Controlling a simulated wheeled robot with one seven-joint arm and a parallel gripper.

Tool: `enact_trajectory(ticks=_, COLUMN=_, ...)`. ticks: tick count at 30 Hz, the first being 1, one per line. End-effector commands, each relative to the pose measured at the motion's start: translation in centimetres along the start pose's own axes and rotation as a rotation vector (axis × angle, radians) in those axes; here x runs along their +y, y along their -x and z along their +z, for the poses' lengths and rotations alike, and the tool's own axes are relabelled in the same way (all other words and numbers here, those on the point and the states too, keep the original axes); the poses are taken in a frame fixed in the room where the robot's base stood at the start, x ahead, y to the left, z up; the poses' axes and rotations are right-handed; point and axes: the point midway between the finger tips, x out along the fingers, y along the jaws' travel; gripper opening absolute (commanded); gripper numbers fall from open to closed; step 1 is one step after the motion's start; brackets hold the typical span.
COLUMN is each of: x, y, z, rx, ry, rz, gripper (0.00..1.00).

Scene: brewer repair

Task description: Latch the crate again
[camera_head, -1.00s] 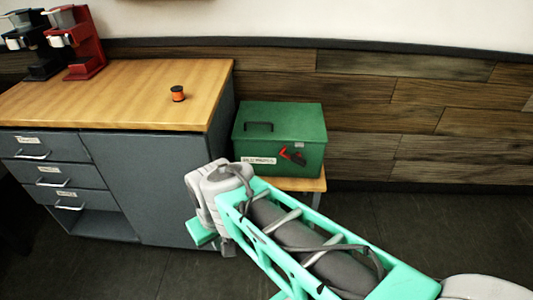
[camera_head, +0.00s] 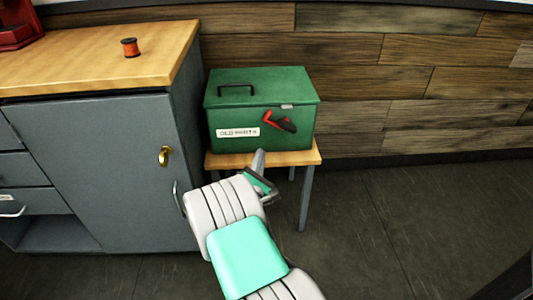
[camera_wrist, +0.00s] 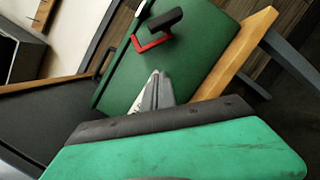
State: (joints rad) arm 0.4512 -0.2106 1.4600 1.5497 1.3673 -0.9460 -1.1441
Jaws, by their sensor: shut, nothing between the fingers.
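The green crate (camera_head: 235,105) has its lid (camera_head: 262,84) down. A white "OLD PARTS" label (camera_head: 238,132) is on its front. The latch (camera_head: 281,122), a red bracket with a black handle, is on the front, tilted down to the right. A small grey catch plate (camera_head: 287,106) sits above it near the lid edge, apart from it. In the wrist view the latch (camera_wrist: 158,35) shows above my fingertips. My gripper (camera_head: 260,160) is shut and empty, in front of and below the latch; in the wrist view its fingers (camera_wrist: 156,88) point at the crate front, with a gap to the latch.
The crate stands on a small wooden stool (camera_head: 285,158). The floor to the right is clear.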

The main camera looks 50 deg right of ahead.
Motion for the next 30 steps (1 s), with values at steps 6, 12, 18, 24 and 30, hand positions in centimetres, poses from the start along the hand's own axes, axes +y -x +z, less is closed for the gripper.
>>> enact_trajectory(ticks=6, x=-0.9, y=1.0, z=-1.5, rx=0.019, ry=0.215, rz=0.101, gripper=0.0)
enact_trajectory(ticks=12, x=-0.8, y=-1.0, z=-1.4, rx=0.02, ry=0.212, rz=0.096, gripper=0.0)
enact_trajectory(ticks=18, x=-0.5, y=-3.5, z=-1.5, rx=0.02, ry=0.209, rz=0.095, gripper=0.0)
enact_trajectory(ticks=24, x=-0.1, y=-7.5, z=-1.4, rx=0.017, ry=0.204, rz=0.096, gripper=0.0)
enact_trajectory(ticks=30, x=0.7, y=-9.4, z=0.9, rx=0.017, ry=0.205, rz=0.096, gripper=0.0)
